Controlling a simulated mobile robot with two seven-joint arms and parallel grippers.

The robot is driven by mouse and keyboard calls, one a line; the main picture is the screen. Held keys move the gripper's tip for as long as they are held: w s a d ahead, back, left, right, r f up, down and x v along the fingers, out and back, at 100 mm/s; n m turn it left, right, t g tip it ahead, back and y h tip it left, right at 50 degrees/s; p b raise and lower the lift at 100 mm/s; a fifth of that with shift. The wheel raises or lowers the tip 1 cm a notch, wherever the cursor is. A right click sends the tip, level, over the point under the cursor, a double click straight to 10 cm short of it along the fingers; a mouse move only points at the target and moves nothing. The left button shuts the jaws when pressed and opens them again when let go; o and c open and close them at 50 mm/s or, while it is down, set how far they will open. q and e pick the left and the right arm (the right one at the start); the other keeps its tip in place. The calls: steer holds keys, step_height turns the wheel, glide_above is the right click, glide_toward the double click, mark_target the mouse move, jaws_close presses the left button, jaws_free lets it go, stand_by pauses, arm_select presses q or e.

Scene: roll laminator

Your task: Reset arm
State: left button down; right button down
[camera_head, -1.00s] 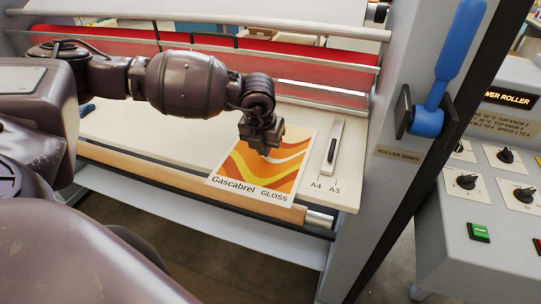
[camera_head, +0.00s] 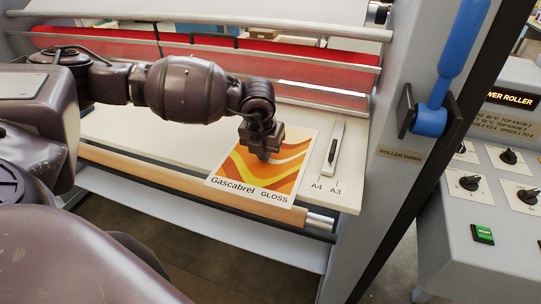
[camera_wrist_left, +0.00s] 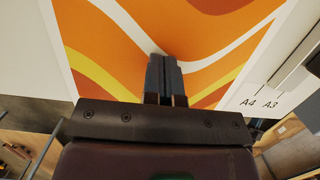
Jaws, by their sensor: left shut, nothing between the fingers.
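My left arm reaches in from the left in the head view. Its gripper (camera_head: 262,155) points down over the printed poster (camera_head: 250,186), which has orange, yellow and white waves and reads "Gascabrel GLOSS". The left wrist view shows the two dark fingers (camera_wrist_left: 165,75) pressed together with nothing between them, above the poster (camera_wrist_left: 105,40). I cannot tell whether the fingertips touch the sheet. The poster lies flat on the white feed table (camera_head: 120,130) of the laminator. My right gripper is not in view.
A guide bar (camera_head: 334,146) lies right of the poster, by the A4 and A3 marks. A red roller (camera_head: 320,73) runs behind the table. A blue lever (camera_head: 445,85) stands on the side frame. A control panel (camera_head: 495,190) with knobs and a green start button is at the right.

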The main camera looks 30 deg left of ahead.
mark_target(280, 162)
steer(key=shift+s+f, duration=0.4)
arm_select(q)
steer(key=shift+f, duration=0.1)
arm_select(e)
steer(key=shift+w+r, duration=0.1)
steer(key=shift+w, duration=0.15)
arm_select(q)
steer(key=shift+d, duration=0.6)
steer(key=shift+w+d+b, duration=0.25)
steer(key=shift+d+b, duration=0.1)
steer(key=shift+d, duration=0.4)
steer(key=shift+w+d, duration=0.1)
steer(key=shift+d, duration=0.55)
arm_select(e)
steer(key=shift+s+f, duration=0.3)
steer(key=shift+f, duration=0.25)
arm_select(q)
steer(key=shift+w, duration=0.1)
